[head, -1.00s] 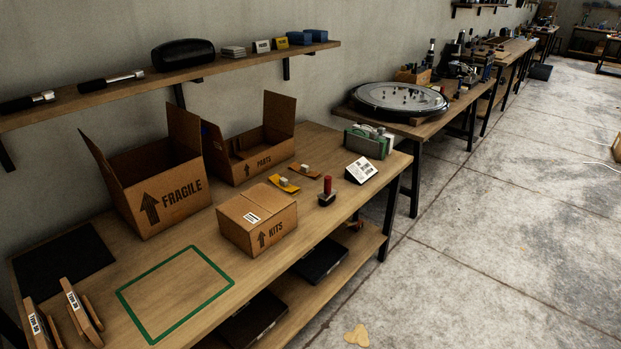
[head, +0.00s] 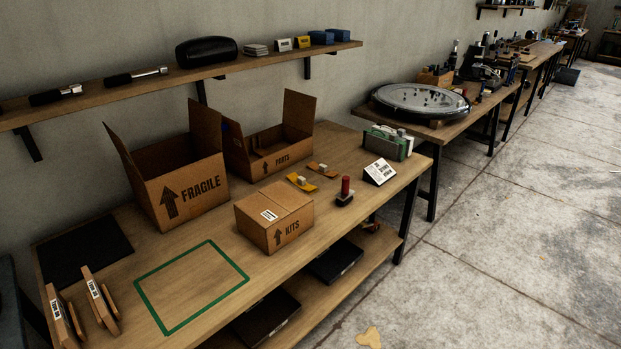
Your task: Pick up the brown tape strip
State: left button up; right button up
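A small brown strip (head: 324,170) lies on the wooden workbench (head: 350,230), with a small pale block on it. It is behind the closed KITS box (head: 262,228) and to the right of the PARTS box (head: 262,165). A similar yellow strip (head: 299,183) with a pale block lies just left of it and nearer. Neither of my grippers shows in the head view.
An open FRAGILE box (head: 195,188) stands left of the PARTS box. A red-handled stamp (head: 345,190), a white card (head: 380,171) and a green-and-white holder (head: 388,142) stand to the right. A green outlined area (head: 140,292) is empty. Floor is open at right.

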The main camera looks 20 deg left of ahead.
aim_at(322, 169)
jog(key=u, duration=0.5)
jog(key=i+l+u, duration=0.4)
jog(key=l, duration=0.15)
jog(key=i+l+u, duration=0.15)
jog(key=l, duration=0.15)
jog(key=i+l+u, duration=0.2)
jog(key=l, duration=0.15)
jog(key=k, duration=0.05)
